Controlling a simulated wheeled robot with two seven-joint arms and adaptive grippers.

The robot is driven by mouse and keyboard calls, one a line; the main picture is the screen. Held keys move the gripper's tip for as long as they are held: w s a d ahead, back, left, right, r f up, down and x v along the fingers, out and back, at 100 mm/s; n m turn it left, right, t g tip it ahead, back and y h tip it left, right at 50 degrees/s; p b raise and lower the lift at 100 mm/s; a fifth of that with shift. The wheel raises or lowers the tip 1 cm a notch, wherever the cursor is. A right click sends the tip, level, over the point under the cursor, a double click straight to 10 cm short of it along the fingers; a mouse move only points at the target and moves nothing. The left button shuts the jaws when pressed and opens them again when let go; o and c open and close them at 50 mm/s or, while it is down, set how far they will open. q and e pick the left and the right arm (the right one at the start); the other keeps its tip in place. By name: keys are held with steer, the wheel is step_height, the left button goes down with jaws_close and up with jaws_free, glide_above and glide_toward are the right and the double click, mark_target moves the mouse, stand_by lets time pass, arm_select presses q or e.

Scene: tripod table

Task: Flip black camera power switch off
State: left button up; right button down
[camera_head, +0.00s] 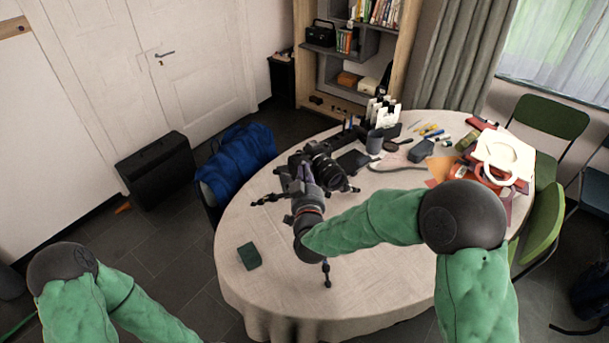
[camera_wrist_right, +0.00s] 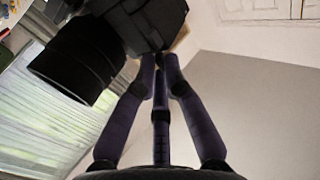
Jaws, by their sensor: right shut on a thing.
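The black camera (camera_head: 322,166) sits on a small tripod near the middle of the round table, its lens facing right in the head view. My right gripper (camera_head: 304,178) is at the near side of the camera, its wrist covering part of it. In the right wrist view the camera (camera_wrist_right: 148,22) fills the top, with its lens (camera_wrist_right: 75,68) to the left. My right gripper's purple fingers (camera_wrist_right: 159,68) are close together, their tips at the camera body's edge. The power switch cannot be made out. Only my left arm shows at lower left; its gripper is out of frame.
Splayed tripod legs stand on the table (camera_head: 245,285) around the gripper. A dark green box (camera_head: 249,256) lies at front left. A grey cup (camera_head: 375,142), a dark pouch (camera_head: 422,149) and several small items lie behind and right. The table's front left is mostly clear.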

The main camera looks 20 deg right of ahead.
steer(key=shift+w+d+r+n+y+b, duration=0.1)
steer(key=shift+d+n+y+b, duration=0.3)
steer(key=shift+n+y+b, duration=0.8)
steer(key=shift+s+d+n+y+b, duration=0.1)
steer(key=shift+d+n+y+b, duration=0.5)
steer(key=shift+y+b, duration=1.15)
steer(key=shift+w+d+r+n+y+b, duration=0.1)
steer(key=shift+d+n+y+b, duration=0.1)
steer(key=shift+n+y+b, duration=1.2)
steer(key=shift+m, duration=0.3)
steer(key=c, duration=1.5)
jaws_free()
steer(key=shift+o, duration=0.3)
steer(key=shift+f, duration=0.1)
steer(key=v, duration=1.2)
steer(key=shift+d, duration=0.15)
